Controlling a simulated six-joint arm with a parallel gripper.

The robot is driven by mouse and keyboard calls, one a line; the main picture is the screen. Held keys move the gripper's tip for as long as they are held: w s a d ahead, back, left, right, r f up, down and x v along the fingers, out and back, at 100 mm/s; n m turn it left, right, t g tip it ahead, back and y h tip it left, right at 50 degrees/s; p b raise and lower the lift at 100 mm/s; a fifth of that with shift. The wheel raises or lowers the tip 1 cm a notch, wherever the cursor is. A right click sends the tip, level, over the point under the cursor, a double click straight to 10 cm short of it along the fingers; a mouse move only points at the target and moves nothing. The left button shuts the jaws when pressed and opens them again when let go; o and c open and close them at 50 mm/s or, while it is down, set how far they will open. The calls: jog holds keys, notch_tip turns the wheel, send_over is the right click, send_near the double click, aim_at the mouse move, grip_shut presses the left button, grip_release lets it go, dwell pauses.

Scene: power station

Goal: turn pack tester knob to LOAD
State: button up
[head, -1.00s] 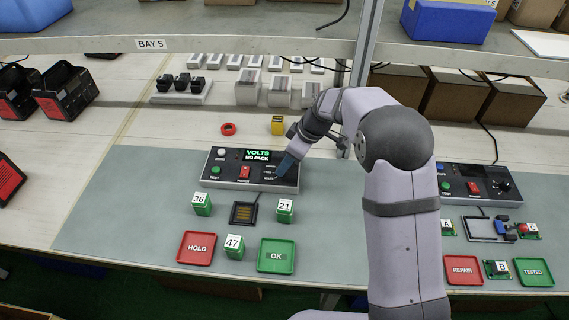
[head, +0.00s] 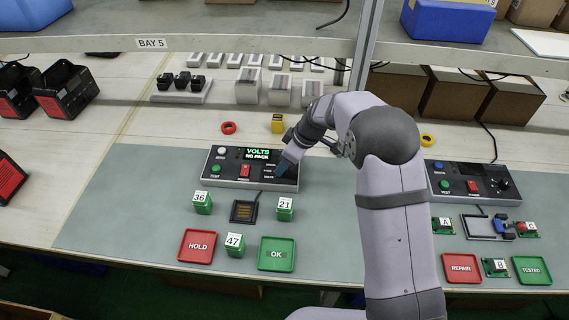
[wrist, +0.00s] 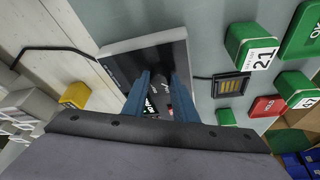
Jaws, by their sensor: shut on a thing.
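The pack tester (head: 232,176) is a grey and black box on the grey-green mat. Its lit display (head: 257,154) reads VOLTS / NO PACK. My gripper (head: 285,168) is at the tester's right end, its blue fingers down on the panel where the knob sits. It is shut on the knob, which the fingers mostly hide; I cannot read where the knob points. In the wrist view, the two fingers of my gripper (wrist: 160,92) straddle the knob's place on the dark tester panel (wrist: 120,64).
Green packs 36 (head: 202,204), 47 (head: 235,246) and 21 (head: 285,210) stand around a black contact pad (head: 243,212) in front. A red HOLD tray (head: 196,246) and green OK tray (head: 277,255) lie nearer. A second tester (head: 468,184) stands at right. A shelf post rises behind my arm.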

jog(key=m, duration=0.2)
jog(key=shift+s+a+m+t, duration=0.1)
jog(key=shift+m+t, duration=0.3)
jog(key=shift+r+m+t+h+p, duration=0.2)
jog(key=shift+m+t+h+p, duration=0.15)
jog(key=shift+m, duration=0.45)
jog(key=m+h+p, duration=0.1)
jog(key=m+p, duration=0.1)
jog(key=p, duration=0.1)
jog(key=shift+s+a+m+t, duration=0.1)
jog(key=shift+m+t, duration=0.15)
jog(key=shift+m, duration=0.05)
jog(key=shift+m+h+p, duration=0.25)
jog(key=shift+m+p, duration=0.45)
jog(key=shift+p, duration=0.35)
jog(key=shift+f+m, duration=0.2)
jog(key=shift+m, duration=0.1)
jog(key=o, duration=1)
jog(key=shift+o, duration=0.2)
